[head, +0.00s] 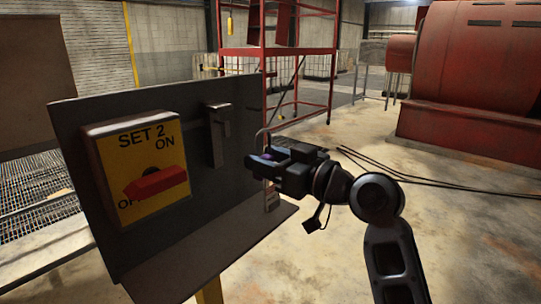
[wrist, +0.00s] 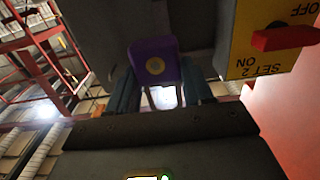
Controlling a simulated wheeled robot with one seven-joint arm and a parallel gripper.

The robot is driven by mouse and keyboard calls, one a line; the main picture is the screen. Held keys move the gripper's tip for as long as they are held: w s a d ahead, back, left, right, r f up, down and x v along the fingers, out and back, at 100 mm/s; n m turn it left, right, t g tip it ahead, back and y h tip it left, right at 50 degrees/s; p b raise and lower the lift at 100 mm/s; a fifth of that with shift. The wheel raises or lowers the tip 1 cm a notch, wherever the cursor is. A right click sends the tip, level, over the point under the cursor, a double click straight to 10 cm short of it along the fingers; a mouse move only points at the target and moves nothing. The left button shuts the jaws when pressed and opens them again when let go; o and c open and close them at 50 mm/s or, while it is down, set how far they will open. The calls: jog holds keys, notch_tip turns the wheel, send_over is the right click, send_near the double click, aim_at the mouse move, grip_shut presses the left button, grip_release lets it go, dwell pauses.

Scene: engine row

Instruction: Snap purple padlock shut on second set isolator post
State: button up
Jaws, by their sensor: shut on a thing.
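My gripper (head: 268,165) is shut on the purple padlock (wrist: 155,62), just right of the panel's right edge in the head view. In the wrist view the padlock body sits between the two fingers, with a round brass spot on its face. The SET 2 isolator (head: 140,160) is a yellow plate with a red handle (head: 156,183), turned towards OFF. A grey metal post or bracket (head: 218,132) stands on the panel right of the isolator, apart from the padlock.
The dark panel (head: 85,130) has a shelf (head: 215,250) along its lower edge. A red scaffold frame (head: 276,50) and a large red machine (head: 470,70) stand behind. Dark cables (head: 400,176) lie on the floor. Free air surrounds my gripper's right side.

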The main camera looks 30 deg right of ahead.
jog(key=shift+a+r, duration=0.25)
jog(key=shift+r, duration=0.25)
jog(key=shift+a+r, duration=0.25)
jog(key=shift+r, duration=0.2)
jog(key=shift+f, duration=0.1)
jog(key=shift+w, duration=0.1)
send_near(217, 139)
jog(key=shift+w, duration=0.8)
jog(key=shift+a+r+b+x, duration=0.15)
jog(key=shift+b+x, duration=0.3)
jog(key=shift+x, duration=0.95)
jog(key=shift+a+r+b+x, duration=0.1)
jog(key=shift+b+x, duration=0.3)
jog(key=shift+x, duration=1.05)
jog(key=shift+f, duration=0.25)
jog(key=shift+w, duration=0.1)
